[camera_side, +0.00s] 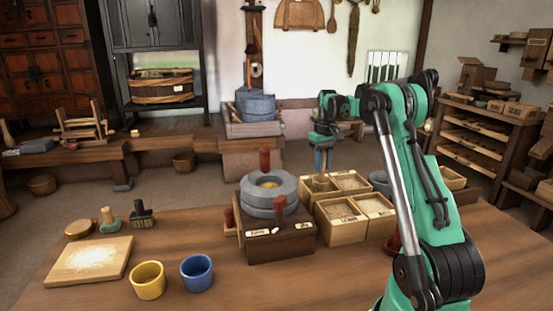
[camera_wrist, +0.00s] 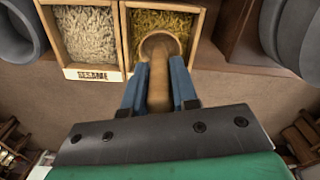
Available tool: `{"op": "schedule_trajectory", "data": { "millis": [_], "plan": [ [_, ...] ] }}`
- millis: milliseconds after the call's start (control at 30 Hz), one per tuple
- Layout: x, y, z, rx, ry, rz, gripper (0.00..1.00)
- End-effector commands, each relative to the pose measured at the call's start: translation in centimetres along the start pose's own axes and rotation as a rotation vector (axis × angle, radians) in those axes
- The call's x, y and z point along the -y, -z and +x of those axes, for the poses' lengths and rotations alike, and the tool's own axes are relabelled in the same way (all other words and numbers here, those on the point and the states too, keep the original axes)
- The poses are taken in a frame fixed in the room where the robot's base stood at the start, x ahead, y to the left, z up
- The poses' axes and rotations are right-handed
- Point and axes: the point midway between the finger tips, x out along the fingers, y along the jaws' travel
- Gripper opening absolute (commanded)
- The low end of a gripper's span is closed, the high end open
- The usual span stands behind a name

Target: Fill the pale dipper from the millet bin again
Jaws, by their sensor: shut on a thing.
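My gripper (camera_side: 321,162) is shut on the handle of the pale wooden dipper (camera_side: 320,183), above the back left of the grain bins. In the wrist view the blue fingers of my gripper (camera_wrist: 158,70) clasp the handle from both sides. The round bowl of the dipper (camera_wrist: 160,40) lies over the bin of yellow grain (camera_wrist: 196,42), near its front wall. The bowl's inside looks brown; I cannot tell whether any grain is in it. No label shows on this bin, so I cannot confirm that it is the millet bin.
A bin of pale grain (camera_wrist: 60,45) with a label adjoins on the left. The stone quern (camera_side: 270,210) on its wooden base stands left of the bins. A yellow cup (camera_side: 148,281), a blue cup (camera_side: 197,274) and a floured board (camera_side: 90,260) stand at the front left.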

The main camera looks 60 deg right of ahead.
Motion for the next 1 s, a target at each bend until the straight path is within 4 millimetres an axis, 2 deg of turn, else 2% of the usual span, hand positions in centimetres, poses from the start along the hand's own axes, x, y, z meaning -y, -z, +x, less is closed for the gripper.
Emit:
{"op": "schedule_trajectory", "data": {
  "millis": [433, 1000],
  "plan": [
    [0.0, 0.0, 3.5, 0.0, 0.0, 0.0, 0.0],
    [0.0, -0.1, 4.1, 0.0, 0.0, 0.0, 0.0]
  ]
}}
